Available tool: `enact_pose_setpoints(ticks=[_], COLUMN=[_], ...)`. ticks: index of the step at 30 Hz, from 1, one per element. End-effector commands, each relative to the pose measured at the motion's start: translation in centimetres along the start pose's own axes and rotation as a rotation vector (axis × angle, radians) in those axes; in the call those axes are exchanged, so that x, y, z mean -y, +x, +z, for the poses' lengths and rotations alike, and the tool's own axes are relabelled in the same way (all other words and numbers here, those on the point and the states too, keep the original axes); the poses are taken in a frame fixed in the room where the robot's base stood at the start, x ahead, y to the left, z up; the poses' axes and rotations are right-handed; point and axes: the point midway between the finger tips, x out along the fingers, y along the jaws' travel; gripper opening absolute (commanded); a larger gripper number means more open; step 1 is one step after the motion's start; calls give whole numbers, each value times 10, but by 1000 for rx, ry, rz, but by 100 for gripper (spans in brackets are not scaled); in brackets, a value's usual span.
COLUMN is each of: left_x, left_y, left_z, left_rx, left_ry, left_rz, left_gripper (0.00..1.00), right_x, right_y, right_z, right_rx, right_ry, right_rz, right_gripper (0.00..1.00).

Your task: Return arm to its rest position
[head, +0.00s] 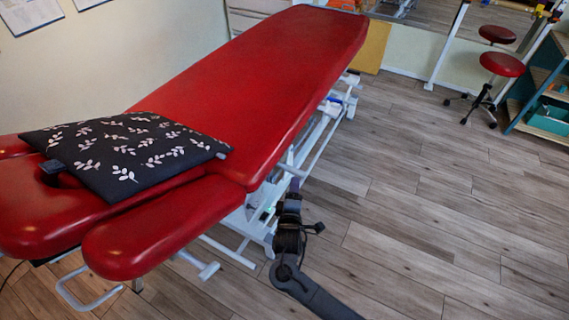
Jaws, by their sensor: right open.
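My right arm comes in from the bottom edge, right of the middle, and reaches up beside the treatment table. My right gripper (294,187) is at its far end, close to the table's white frame on the right side and lower than the red top. It is small and dark here. It is open, and I see nothing held in it. I cannot tell whether it touches the frame. My left gripper and left arm are not in view.
The red treatment table (270,85) fills the middle and left. A dark leaf-patterned pillow (125,150) lies on its near end. The wooden floor (430,215) to the right is clear. A red stool (502,65) and a shelf (545,95) stand at the back right.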

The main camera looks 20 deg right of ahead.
Motion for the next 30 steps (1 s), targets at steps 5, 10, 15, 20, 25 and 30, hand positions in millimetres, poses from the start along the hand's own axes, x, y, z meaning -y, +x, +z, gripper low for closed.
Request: enact_pose_setpoints(ticks=[5,10,15,20,25,30], left_x=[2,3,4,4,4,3], left_y=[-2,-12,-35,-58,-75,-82], left_z=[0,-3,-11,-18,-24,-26], left_rx=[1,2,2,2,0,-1], left_ry=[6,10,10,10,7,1], left_rz=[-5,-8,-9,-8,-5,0], left_gripper=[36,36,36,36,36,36], right_x=[9,52,100,111,78,25], right_y=[-4,-26,-79,-145,-211,-260], right_z=[3,28,86,129,154,165], right_rx=[2,25,64,43,51,116], right_ry=[-7,-44,-36,131,413,610], right_rz=[-16,-93,-228,-457,-713,-888], right_gripper=[52,52,52,52,52,52])
